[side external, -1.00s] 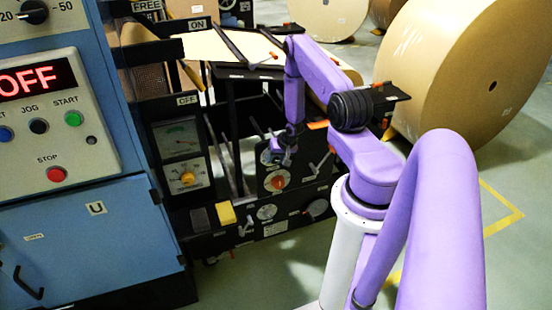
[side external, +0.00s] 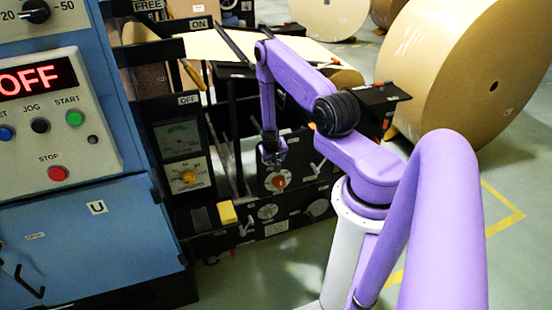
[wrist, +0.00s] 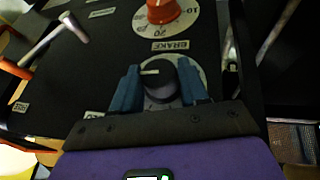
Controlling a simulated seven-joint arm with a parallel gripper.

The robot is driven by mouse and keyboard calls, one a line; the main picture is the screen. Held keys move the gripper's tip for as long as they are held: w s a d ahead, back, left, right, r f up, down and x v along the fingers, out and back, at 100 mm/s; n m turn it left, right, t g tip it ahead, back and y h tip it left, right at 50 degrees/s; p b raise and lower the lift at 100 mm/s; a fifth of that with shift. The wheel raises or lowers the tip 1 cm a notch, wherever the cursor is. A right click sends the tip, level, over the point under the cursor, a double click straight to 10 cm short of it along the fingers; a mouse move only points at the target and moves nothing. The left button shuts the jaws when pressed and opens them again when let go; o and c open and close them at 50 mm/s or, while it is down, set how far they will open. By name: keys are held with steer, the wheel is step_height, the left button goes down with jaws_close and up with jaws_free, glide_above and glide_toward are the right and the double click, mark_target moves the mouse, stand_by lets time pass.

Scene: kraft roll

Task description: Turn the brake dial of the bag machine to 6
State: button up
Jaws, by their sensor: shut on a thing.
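A black knob with a white pointer line (wrist: 158,74) sits on a pale round dial on the dark panel. My gripper (wrist: 160,86) has its two blue fingers on either side of the knob and is shut on it. In the wrist view the pointer line points left. A label reading BRAKE (wrist: 171,45) lies between this dial and a dial with a red knob (wrist: 162,10). The black knob's scale is mostly hidden by the knob and fingers. In the side view my gripper (side external: 271,155) is at the panel, above the red knob (side external: 279,182), and covers the black knob.
A lever with a pale handle (wrist: 45,40) stands out from the panel at left in the wrist view. The blue control cabinet (side external: 90,235) with an OFF display stands at left. A yellow block (side external: 227,212) sits low. A large kraft roll (side external: 465,70) stands behind.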

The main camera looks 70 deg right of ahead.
steer(key=shift+w+a+f+n+g+h, duration=0.1)
steer(key=shift+n+g+h, duration=0.05)
steer(key=shift+g+h, duration=0.35)
steer(key=shift+w+a+n+g+h, duration=0.1)
steer(key=shift+n+g+h, duration=0.05)
steer(key=shift+g+h, duration=0.35)
steer(key=shift+d+h, duration=0.1)
steer(key=shift+h, duration=0.2)
steer(key=o, duration=1.1)
steer(key=shift+c, duration=0.2)
steer(key=v, duration=1.7)
steer(key=shift+w, duration=0.25)
